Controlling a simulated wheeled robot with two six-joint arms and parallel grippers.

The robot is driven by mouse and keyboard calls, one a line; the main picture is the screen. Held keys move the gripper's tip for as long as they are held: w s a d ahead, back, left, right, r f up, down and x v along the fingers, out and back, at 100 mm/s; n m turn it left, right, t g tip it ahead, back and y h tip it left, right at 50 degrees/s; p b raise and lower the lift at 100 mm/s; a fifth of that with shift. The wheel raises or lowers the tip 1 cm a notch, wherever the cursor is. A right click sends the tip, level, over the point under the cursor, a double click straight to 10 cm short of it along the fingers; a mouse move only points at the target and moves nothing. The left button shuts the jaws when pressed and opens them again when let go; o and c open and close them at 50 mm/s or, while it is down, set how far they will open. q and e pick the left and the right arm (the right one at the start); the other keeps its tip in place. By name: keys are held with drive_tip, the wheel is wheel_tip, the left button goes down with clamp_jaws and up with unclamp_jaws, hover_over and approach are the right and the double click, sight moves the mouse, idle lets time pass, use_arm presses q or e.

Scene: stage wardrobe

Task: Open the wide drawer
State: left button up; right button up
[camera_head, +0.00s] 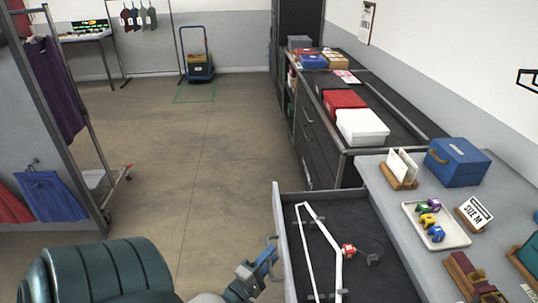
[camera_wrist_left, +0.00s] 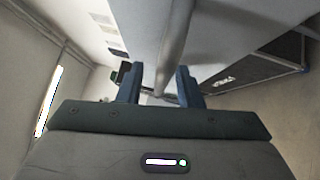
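The wide drawer (camera_head: 280,215) is pulled out from the grey-topped cabinet at the lower right in the head view. Its dark inside shows. Its bar handle (camera_head: 271,240) is on the outer face of the drawer front; a grey bar, apparently this handle, also runs down the middle of the left wrist view (camera_wrist_left: 177,35). My left gripper (camera_head: 263,258) is at the handle. Its blue fingers (camera_wrist_left: 159,85) stand apart on both sides of the bar, with gaps beside it. My right gripper is not in view.
The drawer holds a small red block (camera_head: 348,251) and a white angled strip (camera_head: 325,232). A tray (camera_head: 455,236) with coloured pieces and a blue box (camera_head: 457,163) stand on the cabinet top. A clothes rack (camera_head: 75,110) is at left. The floor (camera_head: 180,165) between is clear.

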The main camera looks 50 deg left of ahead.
use_arm(q)
drive_tip(key=shift+s, duration=0.1)
drive_tip(key=shift+s+f, duration=0.15)
drive_tip(key=shift+s, duration=0.1)
drive_tip(key=s+d+f+b, duration=0.1)
drive_tip(key=s+b, duration=0.2)
drive_tip(key=s, duration=0.7)
drive_tip(key=shift+d, duration=0.2)
drive_tip(key=shift+f, duration=0.15)
